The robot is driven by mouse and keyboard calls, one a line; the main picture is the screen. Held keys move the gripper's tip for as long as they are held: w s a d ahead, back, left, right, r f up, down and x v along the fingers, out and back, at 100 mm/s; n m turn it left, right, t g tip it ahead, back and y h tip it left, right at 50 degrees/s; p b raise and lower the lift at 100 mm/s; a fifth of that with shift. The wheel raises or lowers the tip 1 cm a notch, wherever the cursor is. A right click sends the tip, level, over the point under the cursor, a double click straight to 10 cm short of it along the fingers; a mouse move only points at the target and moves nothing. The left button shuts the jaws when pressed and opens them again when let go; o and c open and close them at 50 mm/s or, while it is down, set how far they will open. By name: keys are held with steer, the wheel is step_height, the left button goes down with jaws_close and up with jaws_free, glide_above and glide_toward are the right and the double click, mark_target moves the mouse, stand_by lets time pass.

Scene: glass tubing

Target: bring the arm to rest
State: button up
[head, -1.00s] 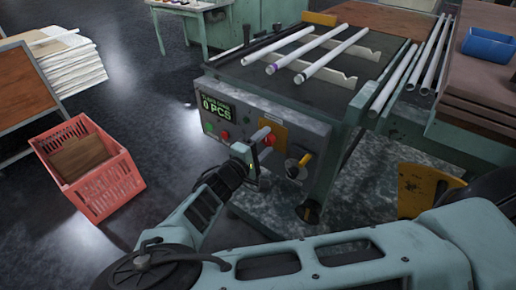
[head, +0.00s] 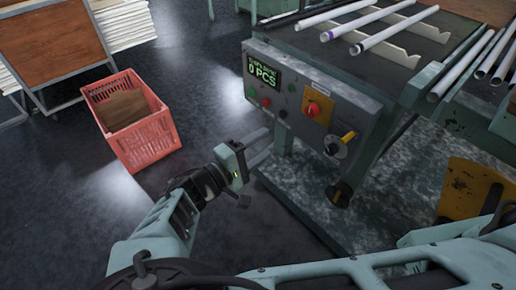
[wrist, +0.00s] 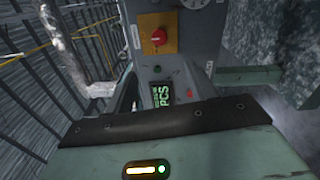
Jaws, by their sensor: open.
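My gripper (head: 268,143) is in the middle of the head view. Its two pale fingers are apart with nothing between them. It hangs in front of and left of the grey control panel (head: 300,92), clear of it as far as I can tell. The panel carries a red knob on a yellow plate (head: 318,108), a black dial with a yellow handle (head: 345,140) and a green display (head: 263,72) reading "0 PCS". In the wrist view the red knob (wrist: 158,37) and display (wrist: 161,94) also show. My arm is bent, with the wrist out ahead.
A red crate (head: 150,140) with brown cardboard inside stands on the floor at left. Several glass tubes (head: 375,30) lie on the machine's notched rests. More tubes (head: 465,65) lie at right. A yellow part (head: 468,190) stands low at right. Dark floor between crate and machine is bare.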

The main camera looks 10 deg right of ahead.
steer(key=shift+s+a, duration=0.1)
steer(key=shift+a, duration=0.05)
stand_by(0.4)
steer(key=s+d+r+m+g+y+p, duration=0.1)
steer(key=s+d+m+g+y+p, duration=0.15)
steer(key=s+d+g+y, duration=0.5)
steer(key=s+r+n+g+y+p, duration=0.1)
steer(key=s+r+y, duration=0.3)
steer(key=r, duration=0.6)
steer(key=s+d+r+g+y+p, duration=0.1)
steer(key=s+r+y+p, duration=0.2)
steer(key=s+r, duration=0.4)
step_height(320, 180, up, 3)
steer(key=shift+s+r+n+g+y, duration=0.1)
steer(key=shift+s+n+g+y, duration=0.2)
steer(key=shift+y, duration=0.25)
stand_by(0.7)
